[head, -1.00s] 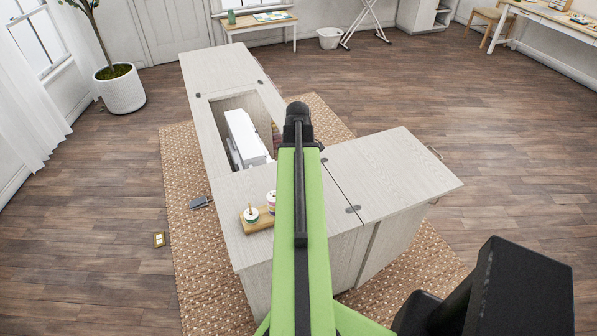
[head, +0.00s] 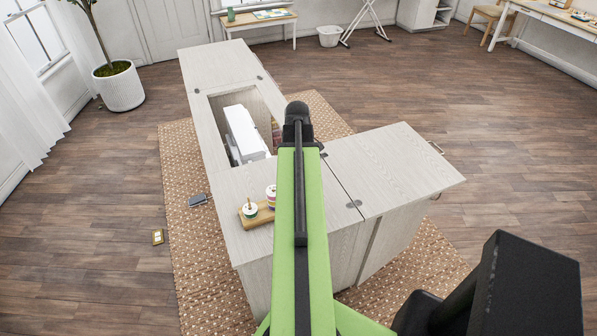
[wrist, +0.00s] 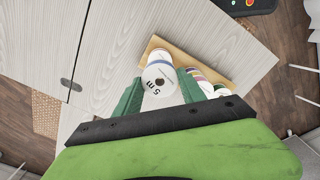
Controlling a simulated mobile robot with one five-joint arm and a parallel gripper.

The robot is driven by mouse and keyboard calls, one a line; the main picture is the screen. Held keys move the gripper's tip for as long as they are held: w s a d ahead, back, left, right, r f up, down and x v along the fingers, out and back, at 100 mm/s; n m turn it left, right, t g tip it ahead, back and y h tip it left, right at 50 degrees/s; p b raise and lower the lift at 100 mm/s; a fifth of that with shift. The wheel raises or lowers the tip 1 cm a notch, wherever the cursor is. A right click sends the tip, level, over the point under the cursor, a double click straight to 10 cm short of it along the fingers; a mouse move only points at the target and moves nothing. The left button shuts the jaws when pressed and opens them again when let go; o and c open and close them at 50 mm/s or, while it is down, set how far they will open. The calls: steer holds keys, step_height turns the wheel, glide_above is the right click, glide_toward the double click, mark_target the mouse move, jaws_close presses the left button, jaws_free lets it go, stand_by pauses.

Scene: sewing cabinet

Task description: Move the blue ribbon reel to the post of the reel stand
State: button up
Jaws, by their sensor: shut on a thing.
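My gripper (wrist: 160,92) is shut on a white reel marked "5 m", with a thin blue band of ribbon at its edge; this is the blue ribbon reel (wrist: 158,78). It sits between the green fingers in the wrist view. The reel stand is a tan wooden board (wrist: 216,68), right beside and partly behind the held reel, with other reels on it. My arm hides the gripper and the held reel there. I cannot make out a bare post.
The pale wood cabinet (head: 240,190) has an open well with a white sewing machine (head: 241,135) behind the stand. Its right-hand leaf (head: 395,165) is clear. A woven rug (head: 190,260) lies underneath, with a dark pedal (head: 197,200) to the left.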

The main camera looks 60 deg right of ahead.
steer(key=shift+f, duration=0.15)
steer(key=shift+f+b, duration=1.35)
steer(key=shift+b, duration=0.05)
steer(key=o, duration=1.4)
step_height(320, 180, up, 17)
steer(key=p, duration=1.7)
steer(key=shift+r, duration=0.2)
